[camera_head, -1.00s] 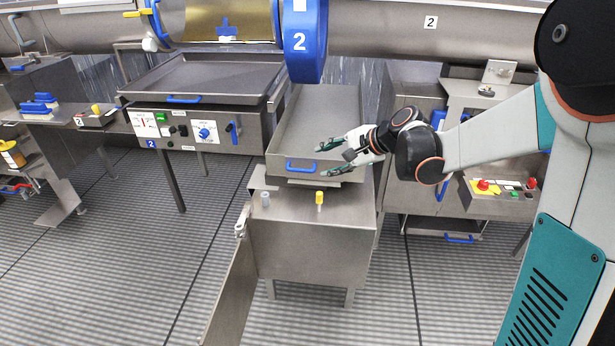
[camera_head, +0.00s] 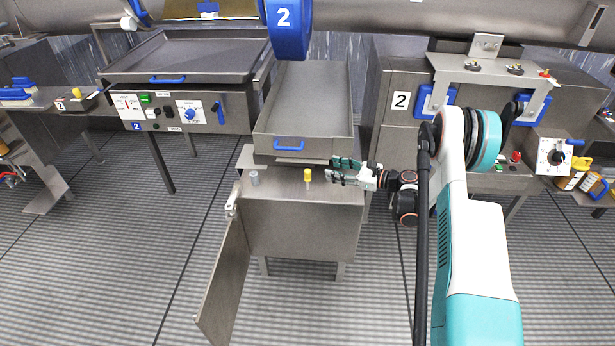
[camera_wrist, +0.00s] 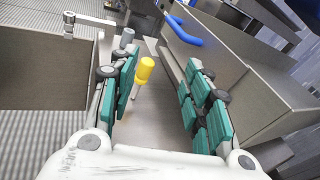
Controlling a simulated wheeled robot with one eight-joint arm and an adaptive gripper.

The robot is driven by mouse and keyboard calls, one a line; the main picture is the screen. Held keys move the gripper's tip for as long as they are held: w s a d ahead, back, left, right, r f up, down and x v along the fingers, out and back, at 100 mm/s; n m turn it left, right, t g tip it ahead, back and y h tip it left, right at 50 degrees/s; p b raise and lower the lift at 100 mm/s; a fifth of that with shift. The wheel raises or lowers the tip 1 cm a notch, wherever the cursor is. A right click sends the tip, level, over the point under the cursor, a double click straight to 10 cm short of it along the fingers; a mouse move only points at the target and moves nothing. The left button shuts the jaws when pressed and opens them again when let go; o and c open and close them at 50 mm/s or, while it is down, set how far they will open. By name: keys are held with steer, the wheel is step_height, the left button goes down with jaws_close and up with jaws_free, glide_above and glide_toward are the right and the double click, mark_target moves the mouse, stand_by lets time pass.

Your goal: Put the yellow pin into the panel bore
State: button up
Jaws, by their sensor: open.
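The yellow pin (camera_head: 308,175) stands upright on the metal top of the cabinet (camera_head: 290,215), in front of the tray. In the wrist view the yellow pin (camera_wrist: 145,70) shows a yellow head on a thin pale shaft, lying in view between my finger pads. My gripper (camera_head: 337,170) is open and empty, just to the right of the pin in the head view, its fingers pointing left toward it. In the wrist view my gripper (camera_wrist: 165,88) has its green pads spread apart. I cannot make out the panel bore for certain.
A grey cylinder (camera_head: 254,178) stands left of the pin. The tray (camera_head: 305,110) with a blue handle (camera_head: 289,145) is close behind my gripper. A hinged panel (camera_head: 225,275) stands open at the cabinet's left. The floor in front is free.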

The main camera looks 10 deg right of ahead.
mark_target(308, 172)
steer(key=f, duration=0.1)
steer(key=s+d+f+m, duration=0.1)
steer(key=f, duration=0.1)
steer(key=s+f+m+t+y, duration=0.1)
steer(key=f, duration=0.1)
steer(key=shift+d+f, duration=0.2)
steer(key=shift+d, duration=0.2)
steer(key=shift+a+f, duration=0.1)
steer(key=shift+a, duration=0.05)
steer(key=b+x, duration=0.2)
steer(key=x, duration=0.6)
steer(key=shift+b+x, duration=1.3)
steer(key=shift+x, duration=1.4)
steer(key=shift+s+a+r, duration=0.15)
steer(key=shift+r, duration=0.05)
steer(key=shift+c, duration=0.5)
jaws_close()
